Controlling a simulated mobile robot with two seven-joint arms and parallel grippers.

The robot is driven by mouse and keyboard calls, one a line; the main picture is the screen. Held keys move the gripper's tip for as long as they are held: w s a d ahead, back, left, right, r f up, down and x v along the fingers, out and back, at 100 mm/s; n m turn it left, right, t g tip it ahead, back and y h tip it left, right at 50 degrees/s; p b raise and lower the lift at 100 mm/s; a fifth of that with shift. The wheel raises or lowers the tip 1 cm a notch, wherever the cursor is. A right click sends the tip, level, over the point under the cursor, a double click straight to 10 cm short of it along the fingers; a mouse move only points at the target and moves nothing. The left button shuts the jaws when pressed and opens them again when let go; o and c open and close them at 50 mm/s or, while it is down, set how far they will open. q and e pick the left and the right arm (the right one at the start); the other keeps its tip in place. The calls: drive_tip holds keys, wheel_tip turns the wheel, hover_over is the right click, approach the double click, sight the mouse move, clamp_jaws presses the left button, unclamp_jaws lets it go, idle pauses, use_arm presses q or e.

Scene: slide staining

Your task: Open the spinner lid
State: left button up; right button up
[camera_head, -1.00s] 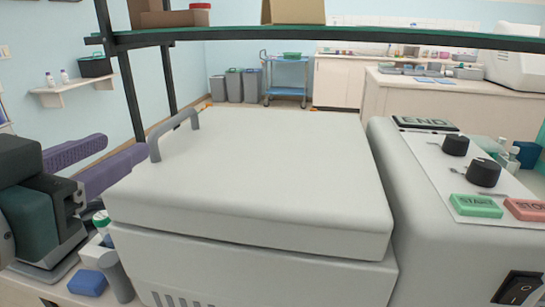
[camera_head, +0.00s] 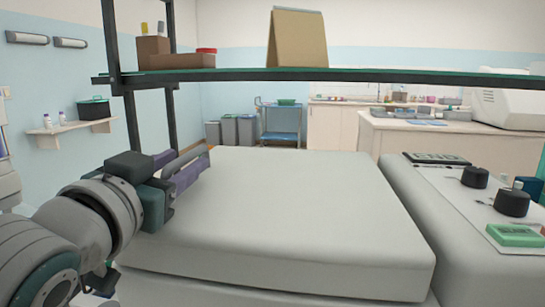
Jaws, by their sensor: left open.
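The spinner is a large pale grey box whose broad, flat lid (camera_head: 300,205) fills the middle of the head view. The lid looks closed on its body (camera_head: 250,292). The grey handle at the lid's far left edge is mostly or wholly hidden by my gripper. My left gripper (camera_head: 190,166), with purple fingers, reaches in from the left to the handle's place. It is open; I cannot tell whether the handle sits between the fingers or whether they touch it. My right gripper is out of view.

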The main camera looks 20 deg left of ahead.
use_arm(q)
drive_tip(key=shift+w, duration=0.15)
drive_tip(key=shift+c, duration=0.2)
clamp_jaws()
idle(1.2)
